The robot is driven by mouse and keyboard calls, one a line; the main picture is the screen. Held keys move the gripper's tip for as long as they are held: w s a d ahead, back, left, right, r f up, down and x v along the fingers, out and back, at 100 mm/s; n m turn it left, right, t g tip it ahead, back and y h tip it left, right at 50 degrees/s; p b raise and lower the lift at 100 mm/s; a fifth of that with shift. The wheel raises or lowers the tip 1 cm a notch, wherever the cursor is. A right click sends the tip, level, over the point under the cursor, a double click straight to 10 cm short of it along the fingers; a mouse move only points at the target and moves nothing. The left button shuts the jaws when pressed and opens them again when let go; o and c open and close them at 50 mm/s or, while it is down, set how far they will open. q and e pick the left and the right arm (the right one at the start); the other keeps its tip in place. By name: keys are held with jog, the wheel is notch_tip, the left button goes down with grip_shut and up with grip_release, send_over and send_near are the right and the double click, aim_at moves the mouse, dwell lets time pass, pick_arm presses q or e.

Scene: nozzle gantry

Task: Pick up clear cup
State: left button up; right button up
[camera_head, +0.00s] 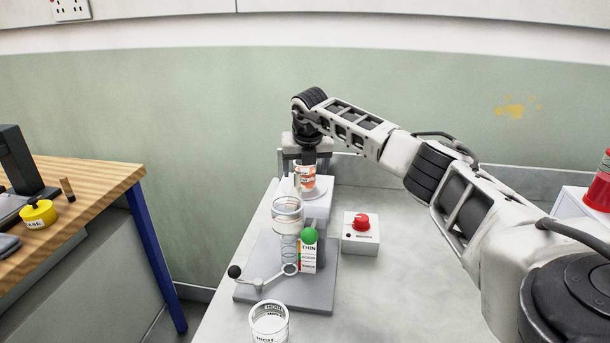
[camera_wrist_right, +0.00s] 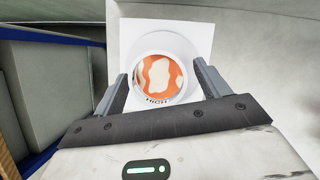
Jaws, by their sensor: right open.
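A clear cup (camera_head: 305,183) with orange contents sits on a white block at the far end of the stand. In the right wrist view the same clear cup (camera_wrist_right: 160,80) shows from above, with orange and white inside and a label reading HIGH. My right gripper (camera_head: 306,163) is above the cup, pointing down; in the wrist view its open fingers (camera_wrist_right: 160,73) lie on either side of it. I cannot tell whether they touch it. Another clear cup (camera_head: 269,324), with a label, stands at the front edge of the picture. My left gripper is not in view.
A clear cylinder (camera_head: 287,208) stands on the grey stand (camera_head: 320,285) in front of the gripper, beside a green ball and a lever with a black knob (camera_head: 234,271). A white box with a red knob (camera_head: 361,223) is to the right.

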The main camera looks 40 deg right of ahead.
jog(key=shift+x, duration=1.05)
jog(key=c, duration=1.1)
jog(key=shift+c, duration=0.2)
